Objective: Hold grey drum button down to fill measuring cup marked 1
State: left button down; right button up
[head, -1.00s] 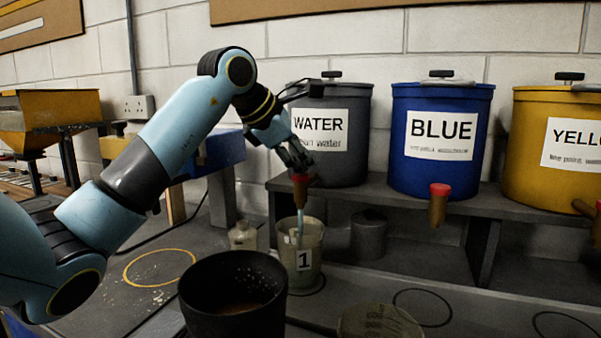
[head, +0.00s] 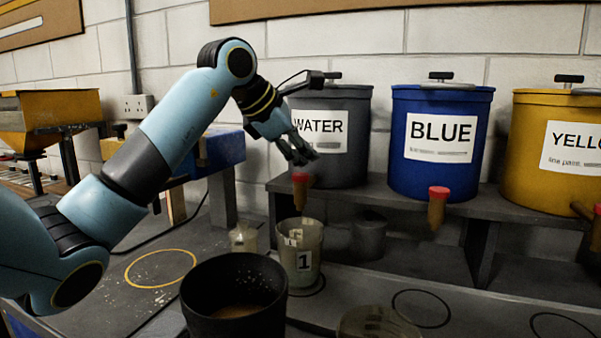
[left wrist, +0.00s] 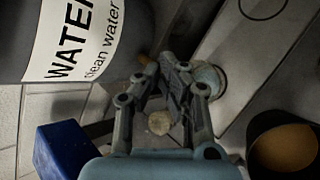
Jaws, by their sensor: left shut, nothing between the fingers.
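The grey drum marked WATER (head: 350,165) stands on the shelf at the back, and its label shows in the left wrist view (left wrist: 75,40). Its brown tap with a red button (head: 300,177) hangs over the shelf's front edge. The translucent measuring cup marked 1 (head: 287,262) stands upright below the tap. No stream runs into it; its fill level is hard to tell. My left gripper (head: 304,157) is shut and empty, a little above the button and apart from it. Its fingers also show in the left wrist view (left wrist: 177,66), partly hiding the cup (left wrist: 214,78).
A blue drum (head: 400,165) and a yellow drum (head: 530,170) stand to the right on the shelf (head: 385,205). A black bucket (head: 230,318) with brownish contents stands in front of the cup. Another clear container (head: 380,325) is at the front edge. A small pale bottle (head: 243,238) stands left of the cup.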

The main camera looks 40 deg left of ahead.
aim_at(303, 175)
pick_arm(q)
jog(key=shift+r+p, duration=1.75)
jog(key=shift+r, duration=0.8)
jog(key=shift+f, duration=0.1)
